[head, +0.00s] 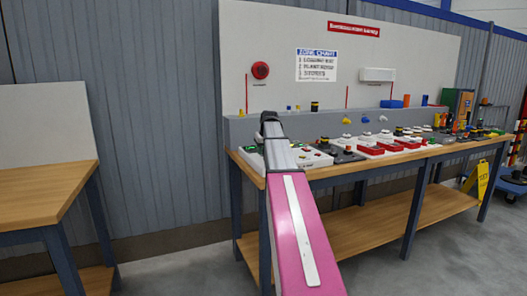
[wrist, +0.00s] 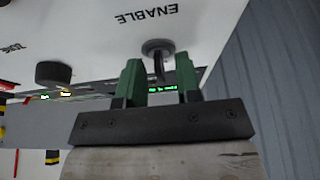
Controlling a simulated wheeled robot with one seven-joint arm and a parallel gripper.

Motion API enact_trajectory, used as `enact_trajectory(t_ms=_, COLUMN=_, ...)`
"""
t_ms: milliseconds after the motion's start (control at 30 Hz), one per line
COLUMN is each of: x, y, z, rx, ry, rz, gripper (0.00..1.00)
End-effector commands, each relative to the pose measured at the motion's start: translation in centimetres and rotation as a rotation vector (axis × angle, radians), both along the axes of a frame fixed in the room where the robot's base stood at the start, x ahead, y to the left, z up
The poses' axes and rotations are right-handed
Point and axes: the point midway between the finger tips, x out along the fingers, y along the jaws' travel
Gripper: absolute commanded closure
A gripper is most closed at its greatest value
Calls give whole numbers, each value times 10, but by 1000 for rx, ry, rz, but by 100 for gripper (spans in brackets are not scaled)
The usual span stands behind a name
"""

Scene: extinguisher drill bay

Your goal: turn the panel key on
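The panel key (wrist: 160,66) shows in the wrist view as a thin dark piece in a round grey collar, beside the upside-down word ENABLE on a white panel (wrist: 100,22). My gripper (wrist: 159,70) has two green fingers, set apart on either side of the key. Gaps show between the key and both fingers, so the gripper looks open and empty. I cannot tell the key's exact turn angle. In the head view my pink arm reaches the left end of the workbench (head: 345,174), and it hides the key and the fingertips.
A dark round knob (wrist: 53,73) sits on the white panel left of the key in the wrist view. Several red, white and dark control boxes stand along the bench to the right. A wooden table (head: 45,192) stands at the left, with open floor between it and the bench.

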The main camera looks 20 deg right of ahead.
Motion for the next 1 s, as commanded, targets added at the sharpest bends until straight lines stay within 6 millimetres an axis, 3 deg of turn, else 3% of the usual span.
enact_trajectory(t_ms=200, x=0, y=0, z=0, rx=0, ry=0, rz=0, gripper=68)
enact_trajectory(t_ms=233, x=0, y=0, z=0, rx=0, ry=0, rz=0, gripper=71)
enact_trajectory(t_ms=300, x=0, y=0, z=0, rx=0, ry=0, rz=0, gripper=94)
enact_trajectory(t_ms=333, x=0, y=0, z=0, rx=0, ry=0, rz=0, gripper=100)
enact_trajectory(t_ms=733, x=0, y=1, z=0, rx=0, ry=0, rz=-31, gripper=100)
enact_trajectory(t_ms=1000, x=0, y=2, z=0, rx=0, ry=1, rz=-182, gripper=100)
